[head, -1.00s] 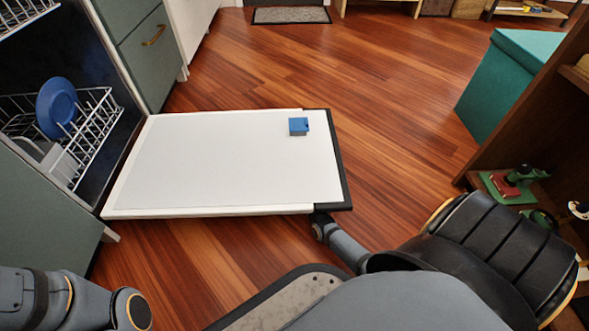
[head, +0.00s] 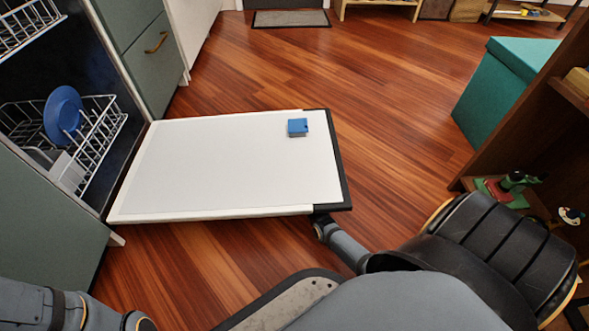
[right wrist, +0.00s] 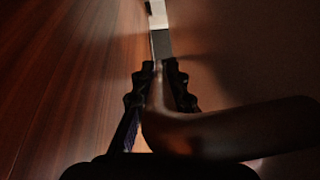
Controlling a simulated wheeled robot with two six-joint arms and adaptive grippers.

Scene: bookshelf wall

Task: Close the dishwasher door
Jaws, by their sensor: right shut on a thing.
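The dishwasher door (head: 225,175) is open and lies nearly flat above the floor, its white inner face up and a dark edge at its right end. A small blue box-shaped part (head: 298,127) sits on that face. The dishwasher's wire rack (head: 95,150) shows inside at the left. My right arm reaches to the door's near right corner, where the door hides the gripper. In the right wrist view my right gripper (right wrist: 160,68) is shut on a curved bar (right wrist: 235,122), apparently the door's handle; the picture is dark. My left gripper is out of view; only arm parts show at the lower left.
A blue plate (head: 63,112) stands in the rack. Green drawers (head: 140,60) stand beyond the dishwasher. A teal box (head: 500,90) and a wooden shelf (head: 520,130) are at the right. The floor beyond the door is clear.

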